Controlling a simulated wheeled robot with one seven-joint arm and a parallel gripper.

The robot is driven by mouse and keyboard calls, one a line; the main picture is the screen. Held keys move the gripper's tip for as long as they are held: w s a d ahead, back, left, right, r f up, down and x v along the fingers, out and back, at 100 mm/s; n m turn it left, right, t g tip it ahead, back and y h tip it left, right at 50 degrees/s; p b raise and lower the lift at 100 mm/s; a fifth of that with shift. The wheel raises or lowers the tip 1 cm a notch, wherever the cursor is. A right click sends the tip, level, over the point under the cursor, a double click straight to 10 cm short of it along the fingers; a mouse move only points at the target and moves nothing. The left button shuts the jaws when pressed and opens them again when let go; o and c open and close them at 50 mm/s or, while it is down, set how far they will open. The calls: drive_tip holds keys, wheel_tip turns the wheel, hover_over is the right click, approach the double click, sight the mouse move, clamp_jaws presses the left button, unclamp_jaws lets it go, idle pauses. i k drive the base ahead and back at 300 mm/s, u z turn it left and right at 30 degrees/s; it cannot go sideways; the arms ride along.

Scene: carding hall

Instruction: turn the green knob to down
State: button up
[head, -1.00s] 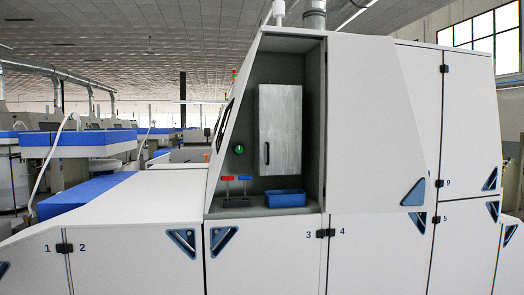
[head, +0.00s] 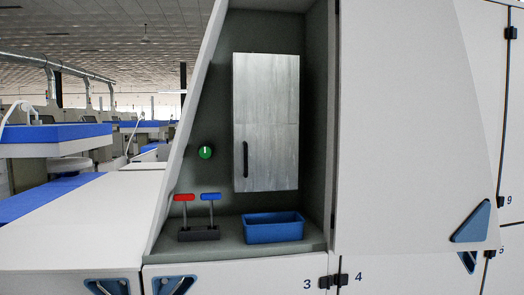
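The green knob (head: 205,152) is small and round, on the grey back wall of the machine's recess, left of the grey metal cabinet. A pale pointer mark on it looks about upright, pointing up. Nothing touches the knob. My gripper is not in view.
A red-topped lever (head: 185,198) and a blue-topped lever (head: 211,197) stand on a dark base below the knob. A blue bin (head: 273,228) sits on the recess floor to the right. The cabinet (head: 266,120) has a dark handle. White machine panels surround the recess.

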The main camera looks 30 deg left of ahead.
sight(205, 152)
drive_tip(key=u, duration=0.45)
drive_tip(key=i, duration=1.05)
drive_tip(key=u, duration=0.85)
